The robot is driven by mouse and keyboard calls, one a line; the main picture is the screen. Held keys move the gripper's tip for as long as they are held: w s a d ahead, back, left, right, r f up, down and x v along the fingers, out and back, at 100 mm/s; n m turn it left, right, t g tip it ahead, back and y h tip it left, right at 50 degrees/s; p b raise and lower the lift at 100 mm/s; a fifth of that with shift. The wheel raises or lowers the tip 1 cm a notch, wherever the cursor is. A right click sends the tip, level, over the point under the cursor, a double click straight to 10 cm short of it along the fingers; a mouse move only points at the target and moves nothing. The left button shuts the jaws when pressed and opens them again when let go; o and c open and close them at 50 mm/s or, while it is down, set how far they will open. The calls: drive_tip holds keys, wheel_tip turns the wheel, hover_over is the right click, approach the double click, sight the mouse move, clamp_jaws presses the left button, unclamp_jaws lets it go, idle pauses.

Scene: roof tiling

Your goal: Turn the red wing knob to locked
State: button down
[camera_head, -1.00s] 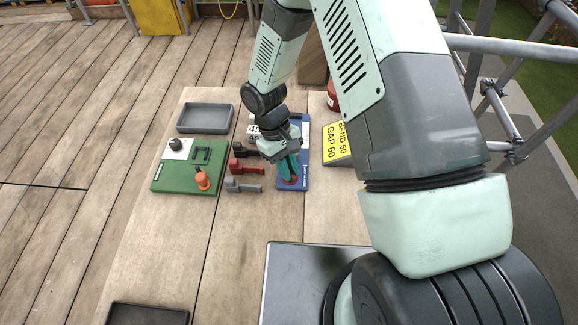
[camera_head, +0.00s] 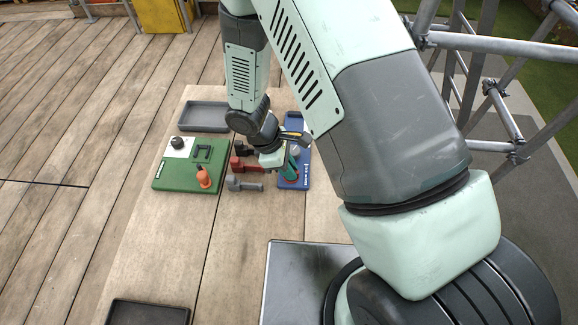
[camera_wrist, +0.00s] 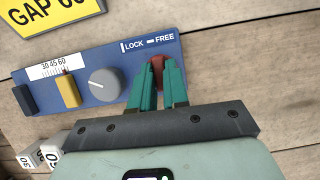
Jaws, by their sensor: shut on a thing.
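The red wing knob (camera_wrist: 157,64) sits on the blue panel (camera_wrist: 203,51), just below the printed "LOCK – FREE" label. In the wrist view my gripper (camera_wrist: 158,80) has its two teal fingers on either side of the knob, shut on it. The fingers hide much of the knob, so its exact angle is unclear. In the head view my gripper (camera_head: 292,168) is low over the blue panel (camera_head: 302,183), and the knob is hidden there.
The panel also carries a grey round knob (camera_wrist: 104,83), a yellow slider (camera_wrist: 67,91) and a black block (camera_wrist: 25,98). Left of it lie a red tool (camera_head: 244,165) and a grey tool (camera_head: 244,185). A green board (camera_head: 178,177) and grey tray (camera_head: 203,115) are further left.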

drive_tip(key=shift+n, duration=0.3)
drive_tip(key=c, duration=1.1)
unclamp_jaws()
drive_tip(key=v, duration=1)
drive_tip(key=shift+s+a+r, duration=0.15)
drive_tip(key=shift+a+r, duration=0.1)
drive_tip(key=shift+r, duration=0.1)
drive_tip(key=w+d+r+m+t+y, duration=0.15)
drive_tip(key=d+r+m, duration=0.35)
drive_tip(key=r, duration=0.7)
drive_tip(key=s+d+r+m+t+y, duration=0.1)
drive_tip(key=s+d+r+m, duration=0.3)
drive_tip(key=s+r, duration=0.1)
drive_tip(key=s+d+r+m+t+y, duration=0.1)
drive_tip(key=s+d+r+m, duration=0.3)
drive_tip(key=r, duration=0.4)
drive_tip(key=s+d+r+m+t+y, duration=0.1)
drive_tip(key=s+d+r+m+t, duration=0.1)
drive_tip(key=s+d+r+m, duration=0.2)
drive_tip(key=shift+s+d+r+m, duration=0.2)
drive_tip(key=shift+s+d+r, duration=0.2)
drive_tip(key=shift+r, duration=0.25)
drive_tip(key=shift+s+d+r+m, duration=0.2)
drive_tip(key=shift+s+d+r, duration=0.1)
drive_tip(key=shift+s+r, duration=0.3)
